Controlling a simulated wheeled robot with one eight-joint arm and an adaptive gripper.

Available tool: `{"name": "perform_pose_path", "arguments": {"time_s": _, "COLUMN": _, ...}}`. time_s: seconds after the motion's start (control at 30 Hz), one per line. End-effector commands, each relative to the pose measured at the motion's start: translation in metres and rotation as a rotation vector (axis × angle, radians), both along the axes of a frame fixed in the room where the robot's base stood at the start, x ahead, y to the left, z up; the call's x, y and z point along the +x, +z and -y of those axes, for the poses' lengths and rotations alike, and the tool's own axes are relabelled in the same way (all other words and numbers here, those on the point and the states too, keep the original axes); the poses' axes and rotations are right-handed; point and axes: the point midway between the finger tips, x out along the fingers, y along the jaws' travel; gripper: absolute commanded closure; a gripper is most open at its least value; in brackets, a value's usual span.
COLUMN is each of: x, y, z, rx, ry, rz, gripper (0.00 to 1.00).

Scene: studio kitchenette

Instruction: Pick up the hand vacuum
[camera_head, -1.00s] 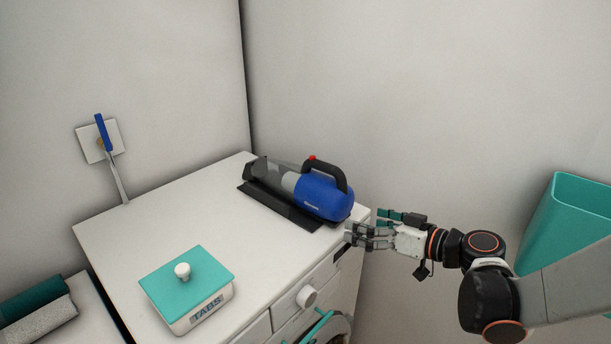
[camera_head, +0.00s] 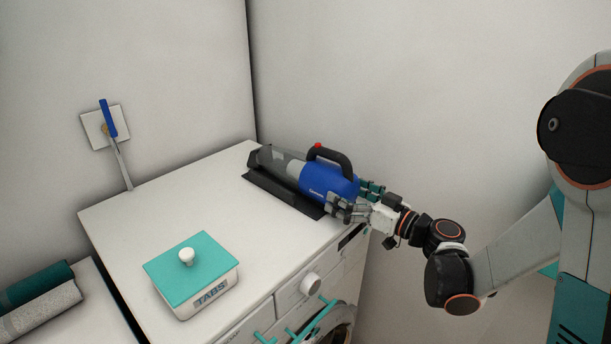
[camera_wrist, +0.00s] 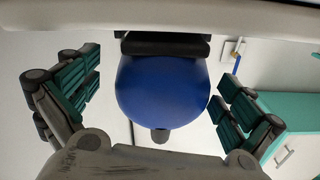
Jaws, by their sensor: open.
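The hand vacuum (camera_head: 322,180) has a blue body, a grey clear nozzle end and a black handle with a red button. It lies on a dark base (camera_head: 282,192) on the white washing machine top. My gripper (camera_head: 355,199) is at the vacuum's blue rear end, with its fingers on either side of it. In the wrist view the blue rounded end (camera_wrist: 162,92) sits between the open fingers of my gripper (camera_wrist: 160,95), with gaps visible on both sides. The fingers hold nothing.
A white tub with a teal lid (camera_head: 190,268), marked TABS, stands on the washing machine top (camera_head: 150,215) at the front left. Rolled towels (camera_head: 40,300) lie at lower left. A wall plate with a blue-handled lever (camera_head: 107,125) is on the left wall. Walls stand close behind.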

Motion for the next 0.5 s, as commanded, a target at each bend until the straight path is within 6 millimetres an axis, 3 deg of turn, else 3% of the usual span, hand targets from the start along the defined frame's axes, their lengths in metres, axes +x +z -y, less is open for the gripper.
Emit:
{"name": "perform_pose_path", "arguments": {"time_s": 0.17, "x": 0.004, "y": -0.001, "z": -0.007, "rx": 0.000, "ry": 0.000, "rz": 0.000, "gripper": 0.00}}
{"name": "perform_pose_path", "arguments": {"time_s": 0.5, "x": 0.028, "y": -0.003, "z": -0.044, "rx": -0.001, "ry": 0.001, "rz": 0.000, "gripper": 0.00}}
